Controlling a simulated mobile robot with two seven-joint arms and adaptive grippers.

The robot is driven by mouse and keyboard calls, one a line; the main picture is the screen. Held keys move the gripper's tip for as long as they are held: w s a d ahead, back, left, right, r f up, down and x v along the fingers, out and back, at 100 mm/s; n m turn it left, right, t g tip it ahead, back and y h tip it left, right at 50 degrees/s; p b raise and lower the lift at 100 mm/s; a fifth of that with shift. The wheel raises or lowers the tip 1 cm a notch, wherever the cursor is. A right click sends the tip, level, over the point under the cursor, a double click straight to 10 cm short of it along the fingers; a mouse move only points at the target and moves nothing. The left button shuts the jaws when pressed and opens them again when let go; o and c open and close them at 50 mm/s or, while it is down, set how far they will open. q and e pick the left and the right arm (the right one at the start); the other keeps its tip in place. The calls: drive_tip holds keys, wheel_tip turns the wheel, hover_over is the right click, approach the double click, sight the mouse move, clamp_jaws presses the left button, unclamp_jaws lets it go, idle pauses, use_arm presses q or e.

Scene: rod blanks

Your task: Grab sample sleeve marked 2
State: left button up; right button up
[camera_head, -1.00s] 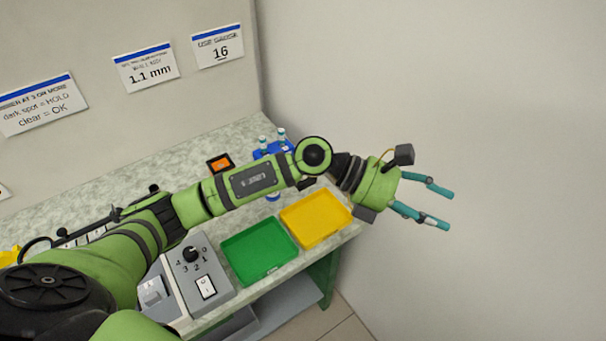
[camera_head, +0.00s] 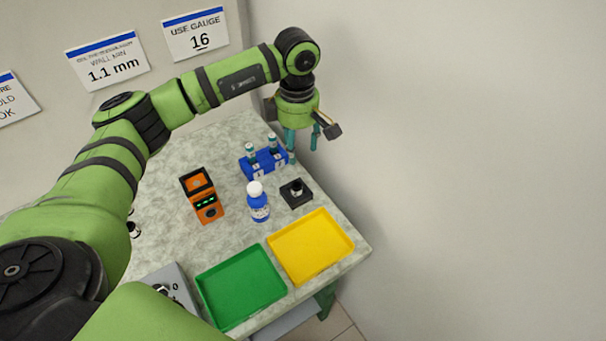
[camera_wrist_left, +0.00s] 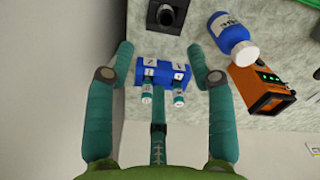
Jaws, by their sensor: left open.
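A blue rack (camera_head: 262,164) stands at the back right of the bench and holds two small upright sleeves with teal caps. The right sleeve (camera_head: 273,144) stands behind a plate that seems to read 2; the left sleeve (camera_head: 250,152) is behind one that seems to read 1. The digits are small. My left gripper (camera_head: 303,150) is open and empty, pointing down just right of the rack. In the left wrist view, its open fingers (camera_wrist_left: 161,52) lie on either side of the rack (camera_wrist_left: 162,75), apart from it. My right gripper is out of view.
A blue bottle with a white cap (camera_head: 258,203), a black fixture (camera_head: 296,193) and an orange device (camera_head: 202,196) stand in front of the rack. Green (camera_head: 241,287) and yellow (camera_head: 311,247) trays lie at the front. A wall is close on the right.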

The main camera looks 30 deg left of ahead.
sight(297, 182)
use_arm(q)
drive_tip(key=f, duration=0.3)
drive_tip(key=s+f+b, duration=0.1)
drive_tip(key=f, duration=0.2)
drive_tip(key=f+b, duration=0.1)
drive_tip(key=f, duration=0.2)
drive_tip(key=shift+s+d, duration=0.15)
drive_tip(key=shift+s, duration=0.1)
wheel_tip(297, 182, down, 2)
drive_tip(key=shift+f, duration=0.15)
drive_tip(key=shift+w+f, duration=0.1)
drive_tip(key=shift+f, duration=0.35)
drive_tip(key=shift+c, duration=0.8)
drive_tip(key=c, duration=0.7)
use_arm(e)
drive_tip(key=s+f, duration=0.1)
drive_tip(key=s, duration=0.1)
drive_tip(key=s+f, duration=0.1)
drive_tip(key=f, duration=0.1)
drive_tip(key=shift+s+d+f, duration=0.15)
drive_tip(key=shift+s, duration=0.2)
